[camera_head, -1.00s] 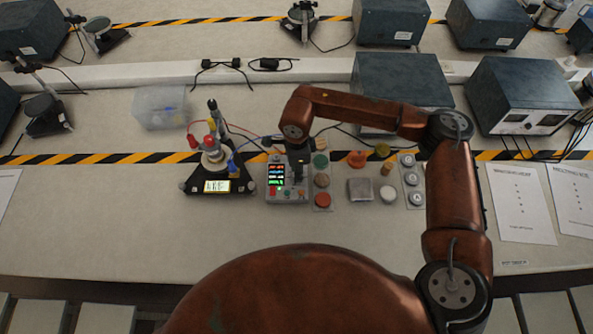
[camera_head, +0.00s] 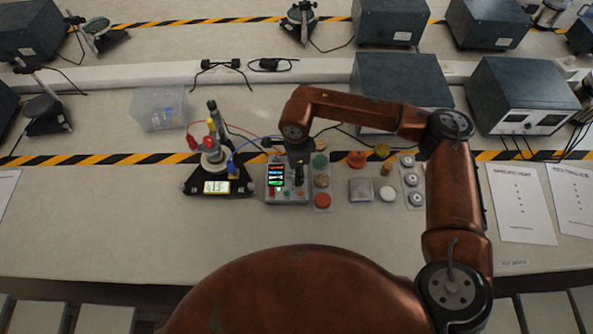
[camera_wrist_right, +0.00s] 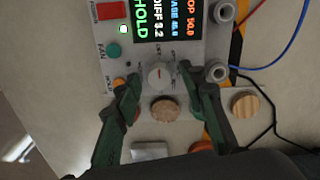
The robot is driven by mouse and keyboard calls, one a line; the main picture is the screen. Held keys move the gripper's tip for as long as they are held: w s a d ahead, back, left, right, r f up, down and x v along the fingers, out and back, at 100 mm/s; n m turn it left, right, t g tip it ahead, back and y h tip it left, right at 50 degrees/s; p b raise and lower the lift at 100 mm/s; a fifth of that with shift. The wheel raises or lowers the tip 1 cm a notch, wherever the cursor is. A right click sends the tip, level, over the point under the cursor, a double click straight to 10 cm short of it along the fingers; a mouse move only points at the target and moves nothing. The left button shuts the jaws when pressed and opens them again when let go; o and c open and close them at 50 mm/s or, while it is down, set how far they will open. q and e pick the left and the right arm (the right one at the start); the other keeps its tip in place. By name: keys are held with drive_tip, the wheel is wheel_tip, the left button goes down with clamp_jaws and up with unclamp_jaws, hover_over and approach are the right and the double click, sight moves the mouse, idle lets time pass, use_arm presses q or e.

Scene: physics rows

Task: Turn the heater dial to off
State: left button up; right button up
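The heater control box (camera_head: 272,197) stands on the bench, its screen lit with coloured readings. In the right wrist view the box's panel (camera_wrist_right: 195,45) shows a pale round dial (camera_wrist_right: 158,76) with a pointer and small marks around it. The screen reads HOLD there. My right gripper (camera_head: 299,176) is over the right side of the box and hides the dial in the head view. In the wrist view its green fingers (camera_wrist_right: 158,80) are open, one on each side of the dial, with visible gaps. I cannot tell their height over the panel. My left gripper is out of view.
A black triangular stand (camera_head: 215,187) with a lit display and cables is left of the box. A strip of round discs (camera_head: 322,200) is close on the right, with a metal block (camera_head: 361,190) beyond. A wooden disc (camera_wrist_right: 165,109) lies near the fingers.

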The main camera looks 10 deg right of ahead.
drive_tip(key=shift+r, duration=0.1)
wheel_tip(320, 180, up, 12)
idle(0.5)
idle(0.4)
